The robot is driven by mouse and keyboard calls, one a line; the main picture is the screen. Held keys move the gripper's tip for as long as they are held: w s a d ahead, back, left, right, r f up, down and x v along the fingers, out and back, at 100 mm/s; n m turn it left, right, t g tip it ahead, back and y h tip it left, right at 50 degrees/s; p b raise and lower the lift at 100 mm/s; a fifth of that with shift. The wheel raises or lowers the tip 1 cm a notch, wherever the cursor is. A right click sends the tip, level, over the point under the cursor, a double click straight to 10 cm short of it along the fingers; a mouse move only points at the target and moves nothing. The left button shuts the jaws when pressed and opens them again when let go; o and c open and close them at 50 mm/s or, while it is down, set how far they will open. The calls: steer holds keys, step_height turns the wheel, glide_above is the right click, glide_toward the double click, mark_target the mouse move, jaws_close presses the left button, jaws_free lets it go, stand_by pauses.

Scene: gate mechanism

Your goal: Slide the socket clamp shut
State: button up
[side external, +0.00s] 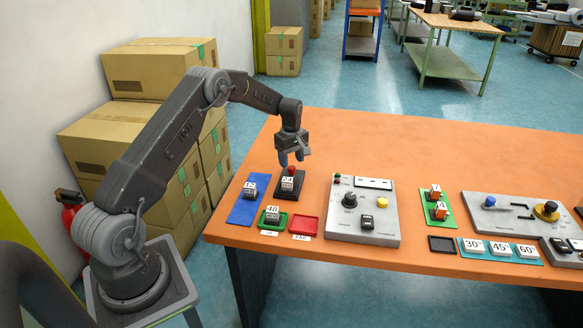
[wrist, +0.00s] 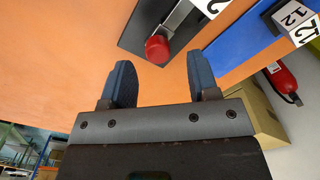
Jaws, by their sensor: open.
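The socket clamp shows as a dark base (side external: 283,196) with a red knob (side external: 292,171) at its back and a white numbered block (side external: 287,184) in front of the knob. In the wrist view the red knob (wrist: 158,49) sits at the end of a grey metal part (wrist: 183,22) on the dark base. My gripper (side external: 291,161) is open and points down just above the knob. In the wrist view my gripper (wrist: 159,65) has its fingers spread, with the knob past the fingertips and between their lines. I cannot tell whether they touch it.
A blue mat (side external: 238,210) with block 12 (side external: 250,188) lies left. A green tray (side external: 263,224) with block 48 (side external: 272,212) and an empty red tray (side external: 303,225) lie in front. A grey control panel (side external: 345,220) stands right. The orange table behind is clear.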

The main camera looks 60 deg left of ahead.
mark_target(292, 168)
step_height(292, 168, up, 10)
stand_by(0.3)
steer(key=s+d+r+m+t, duration=0.1)
steer(key=s+d+r+m, duration=0.3)
steer(key=s+d+r, duration=0.35)
steer(key=s+d+r+m+t, duration=0.2)
steer(key=s+d+r+m, duration=0.25)
steer(key=d+r, duration=0.5)
steer(key=s+d+f+m+t, duration=0.1)
steer(key=s+d+m, duration=0.3)
steer(key=s, duration=0.5)
steer(key=s+d+f+m+t, duration=0.1)
steer(key=s+d+m, duration=0.4)
steer(key=s, duration=0.5)
steer(key=shift+s+d+t, duration=0.3)
steer(key=shift+d, duration=0.95)
steer(key=shift+m, duration=0.25)
